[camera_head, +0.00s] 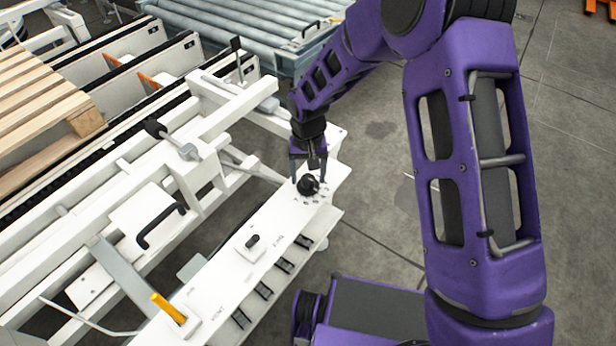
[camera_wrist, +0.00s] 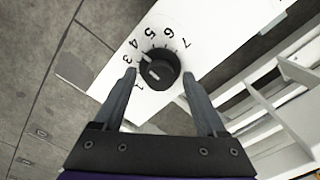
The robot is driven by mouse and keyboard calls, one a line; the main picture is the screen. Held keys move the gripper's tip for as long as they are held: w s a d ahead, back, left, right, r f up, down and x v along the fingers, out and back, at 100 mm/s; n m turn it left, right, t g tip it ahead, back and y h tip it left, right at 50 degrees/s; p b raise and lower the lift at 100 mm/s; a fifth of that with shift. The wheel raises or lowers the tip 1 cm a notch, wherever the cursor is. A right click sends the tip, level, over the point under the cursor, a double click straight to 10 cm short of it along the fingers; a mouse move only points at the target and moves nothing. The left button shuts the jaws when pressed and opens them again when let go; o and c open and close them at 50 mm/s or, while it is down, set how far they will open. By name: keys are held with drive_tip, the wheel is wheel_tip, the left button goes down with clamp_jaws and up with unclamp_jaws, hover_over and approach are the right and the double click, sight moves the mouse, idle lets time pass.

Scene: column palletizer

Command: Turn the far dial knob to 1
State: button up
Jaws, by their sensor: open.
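The far dial knob (camera_head: 307,185) is black and round and sits near the far end of the white control panel (camera_head: 229,265). In the wrist view the knob (camera_wrist: 161,68) has black numerals around it; 3 to 7 and what looks like 1 are visible, and the place of 2 is hidden by the left finger. My gripper (camera_head: 308,178) is open above the panel. Its fingers stand on either side of the knob, with gaps showing in the wrist view.
On the same panel are a small black knob (camera_head: 253,241) and a yellow lever (camera_head: 169,308). A black curved handle (camera_head: 160,225) is on a white plate to the left. White conveyor frames and a wooden pallet (camera_head: 42,112) fill the left. Bare floor lies to the right.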

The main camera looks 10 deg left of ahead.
drive_tip(key=shift+f, duration=0.35)
clamp_jaws()
